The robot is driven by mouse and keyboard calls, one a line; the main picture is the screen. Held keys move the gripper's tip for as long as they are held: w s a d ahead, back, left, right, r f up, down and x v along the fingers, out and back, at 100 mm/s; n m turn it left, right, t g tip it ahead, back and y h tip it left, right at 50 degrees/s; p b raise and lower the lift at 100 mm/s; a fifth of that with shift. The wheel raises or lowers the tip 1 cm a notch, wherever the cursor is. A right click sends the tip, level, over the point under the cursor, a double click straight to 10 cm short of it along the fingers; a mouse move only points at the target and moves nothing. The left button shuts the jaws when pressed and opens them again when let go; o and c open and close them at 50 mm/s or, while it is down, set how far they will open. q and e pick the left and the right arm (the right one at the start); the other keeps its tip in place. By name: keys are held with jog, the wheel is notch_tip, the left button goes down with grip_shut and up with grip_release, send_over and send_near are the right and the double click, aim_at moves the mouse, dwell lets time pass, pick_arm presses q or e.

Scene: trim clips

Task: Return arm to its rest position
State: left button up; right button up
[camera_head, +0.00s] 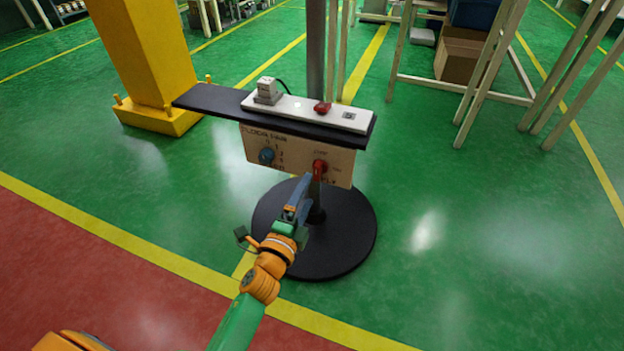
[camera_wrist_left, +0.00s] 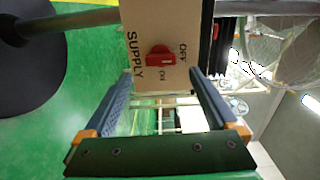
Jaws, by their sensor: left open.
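My left gripper (camera_head: 303,188) reaches up from the bottom of the head view, in front of the stand's wooden panel (camera_head: 290,161). In the left wrist view its two blue fingers (camera_wrist_left: 160,82) are spread apart with nothing between them. The red supply knob (camera_head: 320,167) sits on the panel just beyond the fingertips. In the left wrist view the knob (camera_wrist_left: 160,57) lies beyond the gap, with OFF and ON labels beside it; it looks apart from the fingers. My right gripper is not in view.
A dark shelf (camera_head: 215,101) above the panel carries a white strip (camera_head: 345,116) with a red part. A blue knob (camera_head: 267,156) is on the panel's left. The round black base (camera_head: 345,245) stands below. A yellow pillar (camera_head: 145,50) is at left. Green floor (camera_head: 480,220) is clear at right.

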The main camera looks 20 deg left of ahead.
pick_arm(q)
jog(key=shift+s, duration=0.6)
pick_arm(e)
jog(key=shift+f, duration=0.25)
pick_arm(q)
jog(key=s+a+f+n+g+y+p, duration=0.15)
jog(key=s+a+f+n+g, duration=0.25)
jog(key=s+f+n+g, duration=0.75)
jog(key=s+d+f+n+g, duration=0.2)
jog(key=s+f+n, duration=0.2)
jog(key=s+f, duration=0.4)
jog(key=s+a+r+g+p, duration=0.1)
jog(key=s+r+g+p, duration=0.2)
jog(key=s+r+p, duration=1.5)
notch_tip(320, 180, up, 3)
jog(key=h+p, duration=0.1)
jog(key=p, duration=1.8)
jog(key=shift+f+p, duration=0.2)
jog(key=shift+p, duration=0.2)
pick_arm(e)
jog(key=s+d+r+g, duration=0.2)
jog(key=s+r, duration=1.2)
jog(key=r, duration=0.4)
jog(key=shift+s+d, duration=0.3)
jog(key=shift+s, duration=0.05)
